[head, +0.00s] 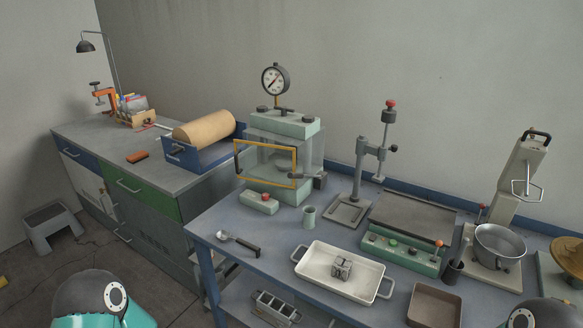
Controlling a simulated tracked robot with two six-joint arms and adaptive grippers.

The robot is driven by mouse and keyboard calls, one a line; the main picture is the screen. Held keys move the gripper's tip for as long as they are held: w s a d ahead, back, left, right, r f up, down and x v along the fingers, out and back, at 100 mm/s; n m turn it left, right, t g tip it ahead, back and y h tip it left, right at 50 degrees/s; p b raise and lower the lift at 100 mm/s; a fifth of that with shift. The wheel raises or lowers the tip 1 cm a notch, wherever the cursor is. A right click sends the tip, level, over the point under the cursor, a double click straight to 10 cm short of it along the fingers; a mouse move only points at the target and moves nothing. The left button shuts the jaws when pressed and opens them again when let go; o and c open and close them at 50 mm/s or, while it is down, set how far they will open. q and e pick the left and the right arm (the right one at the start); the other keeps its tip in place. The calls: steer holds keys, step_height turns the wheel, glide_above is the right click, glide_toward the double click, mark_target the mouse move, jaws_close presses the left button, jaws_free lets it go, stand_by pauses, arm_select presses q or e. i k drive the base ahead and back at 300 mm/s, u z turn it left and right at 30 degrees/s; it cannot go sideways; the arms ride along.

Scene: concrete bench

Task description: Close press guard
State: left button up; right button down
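The press (284,124) stands at the back left of the blue bench, with a pale green top block, a round dial gauge (275,79) above it and a pale green base. Its guard (266,146) is a clear panel in a yellow frame. The frame is on the press's front left side, and its left edge sticks out past the press body. Clear side panels surround the press opening; I cannot tell how wide a gap the guard leaves. Neither gripper shows; only rounded parts of my arms are at the bottom left and bottom right edges.
A green box with a red button (259,202), a green cup (309,216) and a black-handled tool (239,244) lie before the press. A white tray (316,282) holds a metal block. A stand (370,165) and a flat green-based machine (412,222) are to the right.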

mark_target(238, 171)
steer(key=u, duration=1)
steer(key=i, duration=0.1)
steer(key=z, duration=1.7)
steer(key=k, duration=0.95)
steer(key=u, duration=0.9)
steer(key=i, duration=1)
steer(key=u, duration=0.1)
